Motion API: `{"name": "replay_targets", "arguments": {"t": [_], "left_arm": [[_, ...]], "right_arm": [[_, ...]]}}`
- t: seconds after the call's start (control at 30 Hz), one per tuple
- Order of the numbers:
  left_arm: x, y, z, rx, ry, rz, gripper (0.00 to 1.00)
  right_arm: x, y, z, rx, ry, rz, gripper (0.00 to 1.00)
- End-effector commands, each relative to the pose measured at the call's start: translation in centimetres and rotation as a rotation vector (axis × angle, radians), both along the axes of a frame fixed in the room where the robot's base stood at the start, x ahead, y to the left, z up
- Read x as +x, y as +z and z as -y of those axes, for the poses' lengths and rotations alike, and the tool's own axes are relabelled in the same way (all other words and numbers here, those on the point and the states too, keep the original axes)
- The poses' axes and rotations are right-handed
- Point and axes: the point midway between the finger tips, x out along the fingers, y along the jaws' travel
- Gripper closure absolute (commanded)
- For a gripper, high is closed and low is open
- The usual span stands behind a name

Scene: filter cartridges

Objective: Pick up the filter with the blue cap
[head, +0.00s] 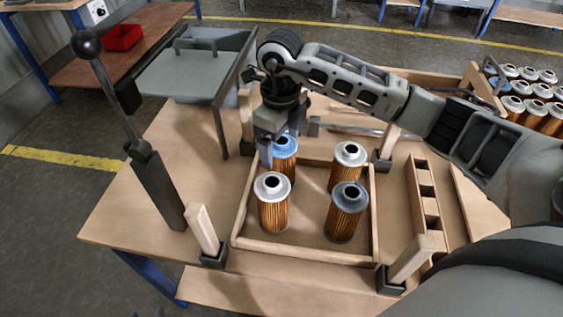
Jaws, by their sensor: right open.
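The filter with the blue cap (285,146) stands upright at the back left of a shallow wooden tray (303,251). It has a copper-brown pleated body. My right gripper (276,150) is at its cap from above, fingers pointing down, and hides part of the cap. The gripper is open; I cannot tell whether the fingers touch the cap. Three other filters stand in the tray: a white-capped one at front left (273,206), a white-capped one at back right (348,167) and a dark-grey-capped one at front right (346,212). My left gripper is not in view.
Wooden posts in dark sockets stand around the tray, such as one at front left (206,233). A lever with a ball knob (155,180) rises at left beside a grey metal bin (190,75). A slotted wooden rack (424,200) lies at right. More filters (516,88) stand at far right.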

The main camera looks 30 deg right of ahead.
Motion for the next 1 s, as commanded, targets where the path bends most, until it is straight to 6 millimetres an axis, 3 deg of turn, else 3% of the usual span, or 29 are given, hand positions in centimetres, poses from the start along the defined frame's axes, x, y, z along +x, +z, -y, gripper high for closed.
{"name": "replay_targets", "arguments": {"t": [0.4,0.7,0.9,1.0], "left_arm": [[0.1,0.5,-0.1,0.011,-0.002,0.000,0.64],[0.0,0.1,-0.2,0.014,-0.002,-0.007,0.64],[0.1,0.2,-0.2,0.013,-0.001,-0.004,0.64],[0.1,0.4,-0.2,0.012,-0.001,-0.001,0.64]], "right_arm": [[0.0,-4.9,0.3,0.001,0.000,-0.002,0.15],[0.0,-5.4,0.3,0.000,0.001,0.000,0.15],[0.0,-5.3,0.3,0.000,0.001,0.000,0.66],[0.0,-5.3,0.3,0.001,0.001,0.001,0.66]]}}
